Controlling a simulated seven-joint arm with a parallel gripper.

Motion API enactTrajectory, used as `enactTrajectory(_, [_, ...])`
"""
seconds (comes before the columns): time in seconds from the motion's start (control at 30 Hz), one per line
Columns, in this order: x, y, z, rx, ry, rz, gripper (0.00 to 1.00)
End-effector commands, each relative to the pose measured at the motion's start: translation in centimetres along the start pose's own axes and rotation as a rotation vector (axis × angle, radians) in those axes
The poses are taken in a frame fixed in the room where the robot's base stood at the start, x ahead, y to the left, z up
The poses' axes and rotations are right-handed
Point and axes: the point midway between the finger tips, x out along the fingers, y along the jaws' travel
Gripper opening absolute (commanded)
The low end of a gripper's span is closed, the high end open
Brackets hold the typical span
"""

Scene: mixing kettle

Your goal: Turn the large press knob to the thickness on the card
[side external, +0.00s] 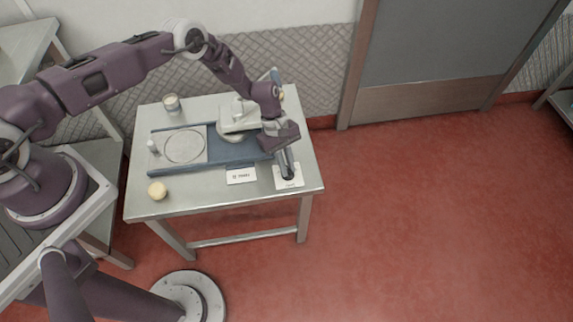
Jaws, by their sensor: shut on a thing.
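My gripper (285,164) points down at the right front of the table, shut on a dark round piece (288,177), which I take to be the large press knob. The fingers hide most of it. It sits over a white labelled plate (296,184), whose marks are too small to read. A white card (241,176) with dark print lies left of it, at the table's front; I cannot read its value surely. The press has a pale head (238,119) on a blue-grey base (215,168), partly behind my arm.
A pale plate with a round disc (185,146) lies on the base's left.

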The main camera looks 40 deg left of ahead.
Motion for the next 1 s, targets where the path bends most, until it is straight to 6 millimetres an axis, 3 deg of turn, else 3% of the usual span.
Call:
enactTrajectory(0.43, [-0.1, 0.1, 0.0, 0.009, -0.001, -0.003, 0.00])
enactTrajectory(0.47, [-0.1, 0.1, 0.0, 0.009, -0.001, -0.003, 0.17])
enactTrajectory(0.57, [-0.1, 0.1, 0.0, 0.009, 0.000, -0.003, 0.35])
enactTrajectory(0.87, [-0.2, 0.0, 0.0, 0.009, 0.000, -0.003, 0.35])
enactTrajectory(1.0, [-2.4, 0.2, 0.0, 0.009, 0.001, 0.000, 0.35])
